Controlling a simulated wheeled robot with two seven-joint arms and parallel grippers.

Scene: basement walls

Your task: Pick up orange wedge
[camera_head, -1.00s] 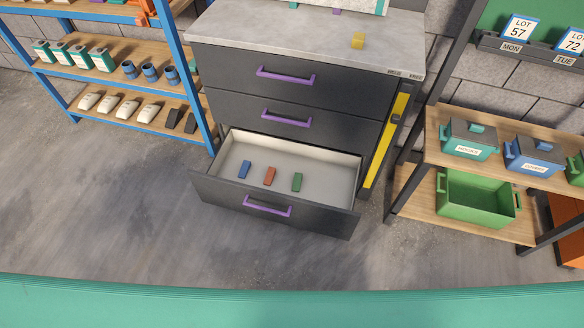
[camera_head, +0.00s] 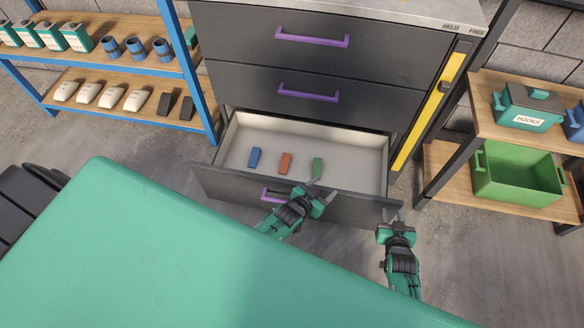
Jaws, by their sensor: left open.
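The orange wedge (camera_head: 285,162) lies on the pale floor of the open bottom drawer (camera_head: 352,160), between a blue piece (camera_head: 254,157) and a green piece (camera_head: 318,168). My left gripper (camera_head: 322,188) is open and empty at the drawer's front, just below the green piece and to the right of the orange wedge. It covers part of the drawer front. My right gripper (camera_head: 392,219) is by the drawer's front right corner, apart from the pieces, with its fingers spread and nothing between them.
The drawer's purple handle (camera_head: 271,196) is partly behind my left arm. Closed drawers are above. A blue-framed shelf (camera_head: 196,75) stands left. A rack with a green bin (camera_head: 520,183) stands right. A large green surface (camera_head: 150,240) fills the lower left.

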